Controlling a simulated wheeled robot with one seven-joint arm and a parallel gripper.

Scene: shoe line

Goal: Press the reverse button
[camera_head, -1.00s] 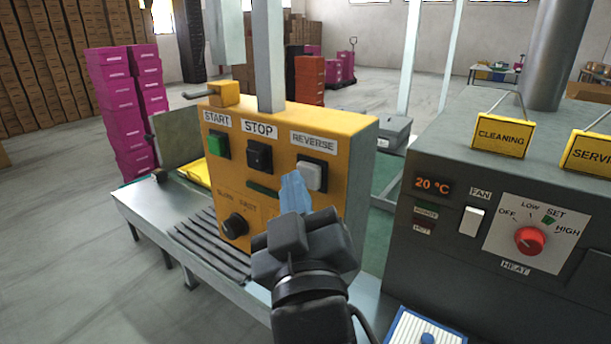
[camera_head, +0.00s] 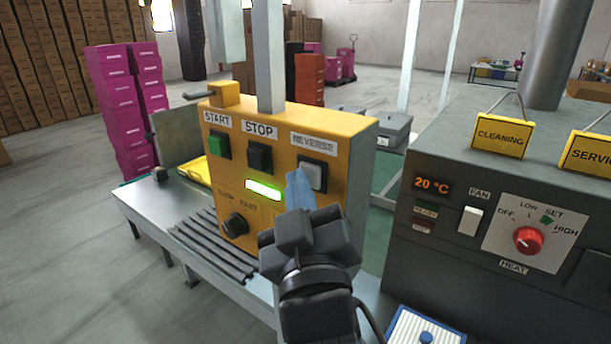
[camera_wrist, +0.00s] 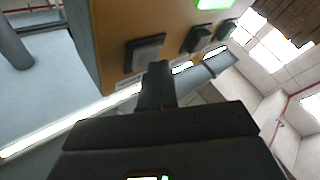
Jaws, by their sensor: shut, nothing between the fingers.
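My gripper (camera_head: 299,188), with blue fingertips, is shut and empty. Its tips overlap the lower left edge of the reverse button in the head view. In the wrist view the fingers (camera_wrist: 157,75) reach the button's edge; contact is hard to tell. An indicator on the box (camera_head: 263,190) glows green.
A black speed knob (camera_head: 235,225) sits low on the box, above a roller conveyor (camera_head: 205,245). A grey heater unit (camera_head: 450,200) with a red knob (camera_head: 528,240) stands at the right. A white tray with a blue knob (camera_head: 425,330) is at the bottom.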

